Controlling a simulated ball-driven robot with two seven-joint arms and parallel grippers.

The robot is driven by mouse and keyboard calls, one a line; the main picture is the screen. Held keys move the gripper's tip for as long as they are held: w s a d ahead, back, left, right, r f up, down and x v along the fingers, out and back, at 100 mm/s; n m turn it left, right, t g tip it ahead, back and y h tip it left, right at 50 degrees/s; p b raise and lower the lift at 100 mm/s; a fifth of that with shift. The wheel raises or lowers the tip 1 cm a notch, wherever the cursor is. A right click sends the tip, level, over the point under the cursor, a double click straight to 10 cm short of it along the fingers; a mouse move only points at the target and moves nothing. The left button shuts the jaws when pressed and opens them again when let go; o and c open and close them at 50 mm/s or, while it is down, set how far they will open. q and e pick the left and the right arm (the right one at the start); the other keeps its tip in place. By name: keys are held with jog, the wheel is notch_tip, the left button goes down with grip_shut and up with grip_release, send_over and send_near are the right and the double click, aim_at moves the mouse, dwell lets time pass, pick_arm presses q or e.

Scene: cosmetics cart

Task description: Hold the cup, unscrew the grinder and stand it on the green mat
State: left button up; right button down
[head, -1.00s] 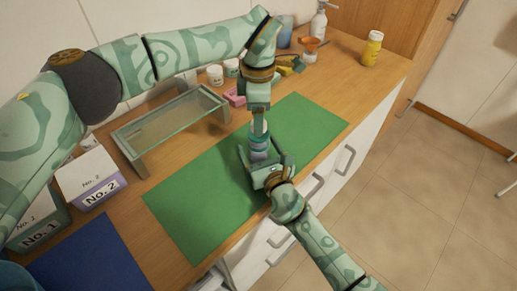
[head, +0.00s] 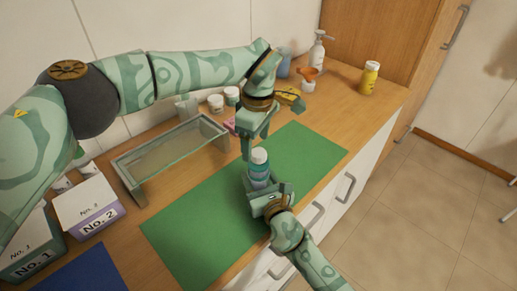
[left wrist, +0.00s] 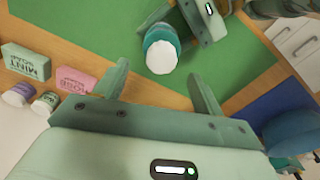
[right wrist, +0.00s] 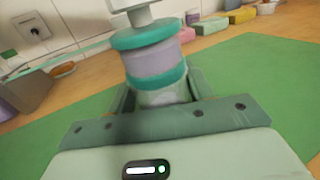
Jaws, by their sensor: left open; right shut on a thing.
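The grinder (head: 259,157) stands upright above the green mat, with a white top and teal and lavender bands. In the right wrist view the grinder (right wrist: 152,60) sits on the pale cup (right wrist: 165,97); I cannot tell whether the thread is loose. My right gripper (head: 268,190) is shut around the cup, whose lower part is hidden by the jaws. My left gripper (head: 250,148) is open and empty, just above and beside the grinder's top. In the left wrist view the white top (left wrist: 161,58) shows beyond its spread fingers. The green mat (head: 190,225) lies flat on the counter.
A glass-topped stand (head: 170,155) is left of the mat. Boxes No. 1 (head: 35,250) and No. 2 (head: 88,208) and a blue mat (head: 85,275) are at front left. Jars, soaps and a yellow bottle (head: 369,77) are at the back. The mat's left part is clear.

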aim_at(258, 165)
pick_arm(q)
jog(key=m, duration=0.3)
jog(key=shift+s+d+f, duration=0.15)
jog(key=shift+d+f, duration=0.1)
jog(key=shift+f, duration=0.05)
jog(key=shift+f+m, duration=0.3)
notch_tip(258, 165, down, 7)
jog(key=shift+f, duration=0.2)
jog(key=shift+c, duration=0.3)
